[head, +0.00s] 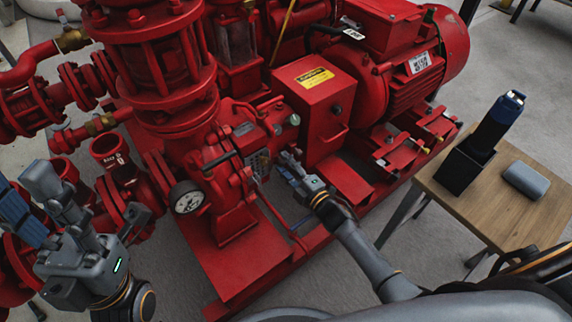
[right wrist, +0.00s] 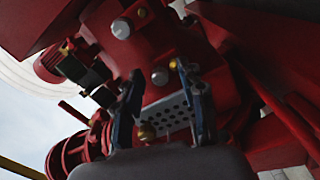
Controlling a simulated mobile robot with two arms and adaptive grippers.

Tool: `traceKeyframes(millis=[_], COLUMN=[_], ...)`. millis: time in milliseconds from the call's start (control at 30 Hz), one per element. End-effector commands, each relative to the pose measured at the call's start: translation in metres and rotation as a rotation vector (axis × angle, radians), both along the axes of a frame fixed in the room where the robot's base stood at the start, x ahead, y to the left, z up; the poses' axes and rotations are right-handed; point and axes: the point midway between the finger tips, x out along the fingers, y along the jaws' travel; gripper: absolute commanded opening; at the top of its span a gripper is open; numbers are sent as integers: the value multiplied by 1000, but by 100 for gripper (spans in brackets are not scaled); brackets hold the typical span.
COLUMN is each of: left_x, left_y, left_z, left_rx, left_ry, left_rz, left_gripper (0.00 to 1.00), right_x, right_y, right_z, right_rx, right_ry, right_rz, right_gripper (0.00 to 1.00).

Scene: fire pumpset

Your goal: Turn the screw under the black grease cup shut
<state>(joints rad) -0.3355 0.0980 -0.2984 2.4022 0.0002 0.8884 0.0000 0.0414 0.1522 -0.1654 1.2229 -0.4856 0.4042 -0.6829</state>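My right gripper (head: 290,166) reaches in from the right, close to the red pump bearing housing (head: 250,138). In the right wrist view its two fingers (right wrist: 163,88) stand apart with nothing gripped. Between them, beyond the fingers, show a small brass knob (right wrist: 146,131) and a perforated plate (right wrist: 172,116). Two dark blocky parts (right wrist: 72,68) sit left of the fingers; I cannot tell if either is the grease cup. A black bar-shaped part (head: 219,160) shows on the housing in the head view. The screw is not clearly made out. My left gripper (head: 38,205) is at the left with fingers spread, empty.
A pressure gauge (head: 187,197) and red pipework fill the left. A red box with a yellow label (head: 313,77) and the red motor (head: 405,70) stand behind and right of my right gripper. A wooden table (head: 535,212) with a black holder (head: 463,168) stands at right.

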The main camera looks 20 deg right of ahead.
Motion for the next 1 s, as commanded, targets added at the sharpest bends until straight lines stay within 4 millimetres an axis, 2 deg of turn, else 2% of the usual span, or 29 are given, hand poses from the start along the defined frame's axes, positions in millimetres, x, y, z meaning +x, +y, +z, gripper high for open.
traceKeyframes(millis=[167, 400, 600, 800, 1000], left_x=[0, 0, 0, 0, 0], left_y=[0, 0, 0, 0, 0], left_z=[0, 0, 0, 0, 0], left_rx=[-1, 0, 0, 0, 0], left_ry=[-2, -3, -3, -4, -4], left_rz=[-1, -1, -1, -1, -1], left_gripper=[40, 40, 40, 40, 40], right_x=[-20, -69, -100, -111, -112], right_y=[-7, -25, -37, -41, -41], right_z=[-2, -1, -1, 0, 0], right_rx=[-1, -2, 0, 1, 0], right_ry=[3, 3, 2, 2, 0], right_rz=[0, 0, -2, -1, -1], right_gripper=[40, 40, 40, 40, 40])
